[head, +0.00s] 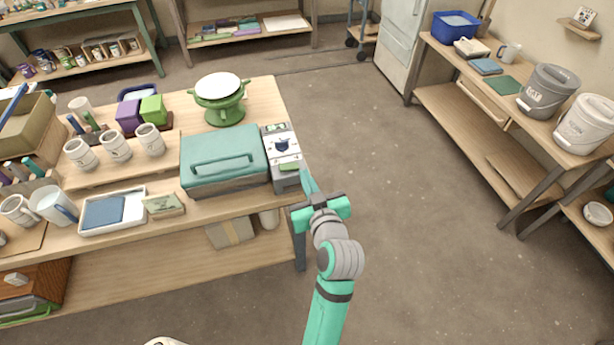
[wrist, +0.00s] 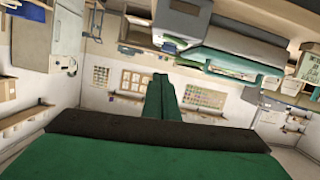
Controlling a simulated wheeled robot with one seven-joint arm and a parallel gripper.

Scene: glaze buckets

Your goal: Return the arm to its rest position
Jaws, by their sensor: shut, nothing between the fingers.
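My gripper (head: 311,184) is at the end of my teal and grey arm in the head view. It is held in front of the right end of the left workbench, near a grey device with a dial (head: 282,146). In the wrist view, the two green fingers (wrist: 161,98) are together with no object between them. The wrist picture is upside down, with the bench objects along its top. Whether the fingertips touch the device or stand apart from it is hard to tell from the head view.
A teal-lidded box (head: 222,160) and a green stand with a white top (head: 220,98) are on the left bench (head: 262,95). Two lidded buckets, dark grey (head: 547,92) and white (head: 586,125), stand on the right bench. The floor (head: 400,200) between the benches is clear.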

